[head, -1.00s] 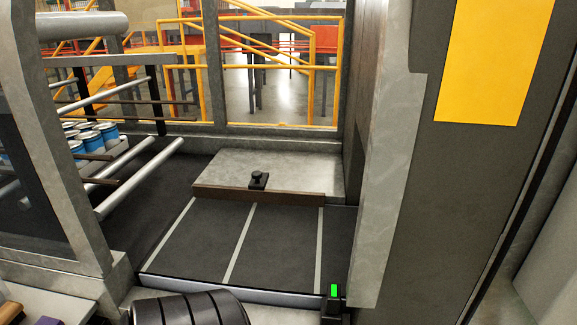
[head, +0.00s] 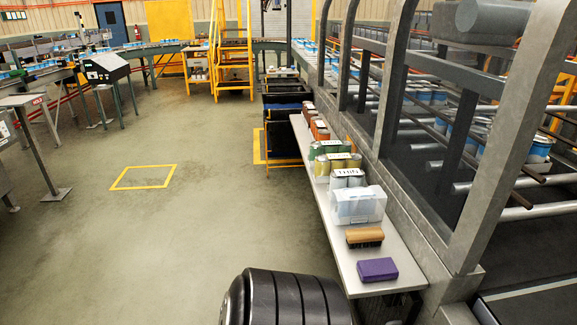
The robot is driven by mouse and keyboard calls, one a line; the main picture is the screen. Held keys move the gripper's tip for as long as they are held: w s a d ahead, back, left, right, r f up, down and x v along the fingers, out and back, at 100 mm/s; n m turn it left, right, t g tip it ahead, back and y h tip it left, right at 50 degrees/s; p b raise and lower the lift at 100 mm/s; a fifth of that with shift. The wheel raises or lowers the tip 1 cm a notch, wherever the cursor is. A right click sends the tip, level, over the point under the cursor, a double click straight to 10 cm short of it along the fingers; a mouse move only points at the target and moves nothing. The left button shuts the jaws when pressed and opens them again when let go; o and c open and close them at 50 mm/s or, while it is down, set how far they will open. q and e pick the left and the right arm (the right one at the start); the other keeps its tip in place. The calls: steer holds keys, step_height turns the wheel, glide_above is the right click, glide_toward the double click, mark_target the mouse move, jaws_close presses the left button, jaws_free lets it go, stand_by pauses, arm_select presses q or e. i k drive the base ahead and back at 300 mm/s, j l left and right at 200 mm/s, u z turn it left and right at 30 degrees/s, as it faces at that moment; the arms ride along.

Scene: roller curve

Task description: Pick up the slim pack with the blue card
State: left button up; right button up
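A narrow grey shelf (head: 340,244) runs along the right-hand machine frame. Packs of slim cans stand on it: a silver-grey pack (head: 347,179), a yellow-green pack (head: 350,160), a green pack (head: 317,166) and orange-red packs (head: 319,129) farther back. The near packs carry pale cards on top. I cannot make out a blue card on any of them from here. Neither of my grippers is in view; only a black ribbed part, apparently of my own arm, shows at the bottom edge.
On the near shelf are a clear plastic box (head: 357,206), a brown brush (head: 364,237) and a purple block (head: 377,270). Dark bins (head: 284,128) stand beyond the shelf. Blue cans (head: 540,148) sit behind the frame posts. The floor (head: 190,230) to the left is open.

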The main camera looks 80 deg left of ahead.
mark_target(355, 204)
steer(key=u, duration=2.15)
steer(key=i+j, duration=0.2)
steer(key=j, duration=0.2)
steer(key=u, duration=0.05)
